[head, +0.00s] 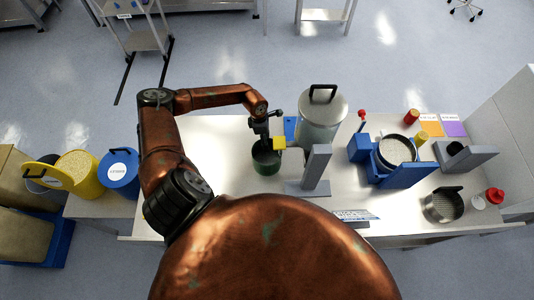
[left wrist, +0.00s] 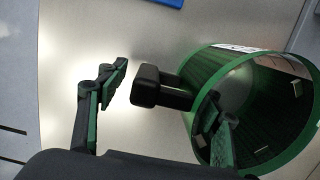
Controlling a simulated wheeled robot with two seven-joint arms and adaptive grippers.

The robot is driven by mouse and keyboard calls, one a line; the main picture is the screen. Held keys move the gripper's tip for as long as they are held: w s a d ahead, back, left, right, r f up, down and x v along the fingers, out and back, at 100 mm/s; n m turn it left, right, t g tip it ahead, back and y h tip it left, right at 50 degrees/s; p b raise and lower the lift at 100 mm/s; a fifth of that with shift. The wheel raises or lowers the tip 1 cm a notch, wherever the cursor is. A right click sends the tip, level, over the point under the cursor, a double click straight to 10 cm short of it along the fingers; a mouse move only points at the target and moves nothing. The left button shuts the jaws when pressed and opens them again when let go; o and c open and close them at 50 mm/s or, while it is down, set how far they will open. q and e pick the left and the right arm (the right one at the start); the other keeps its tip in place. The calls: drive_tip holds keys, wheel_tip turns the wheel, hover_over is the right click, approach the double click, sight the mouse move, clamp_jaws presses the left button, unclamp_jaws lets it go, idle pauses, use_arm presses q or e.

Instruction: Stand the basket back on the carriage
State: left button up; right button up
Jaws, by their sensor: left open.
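A green open-topped basket (head: 266,161) stands on the white table, left of the grey upright bracket; its inside looks dark. In the left wrist view the basket (left wrist: 205,85) has ribbed dark green walls, a white label and a black side handle (left wrist: 160,88). My left gripper (head: 263,132) is at the basket's far side. It is open: in the left wrist view the gripper (left wrist: 162,112) has one finger beside the handle and the other overlapping the basket's mouth. I cannot tell whether either finger touches it. I cannot tell surely which thing is the carriage. My right gripper does not show.
A lidded steel vessel (head: 320,121) and the grey bracket (head: 316,168) stand close right of the basket. A blue fixture (head: 402,176) holds a round pot (head: 396,149). The table left of the basket is clear.

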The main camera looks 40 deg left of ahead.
use_arm(q)
clamp_jaws()
idle(0.7)
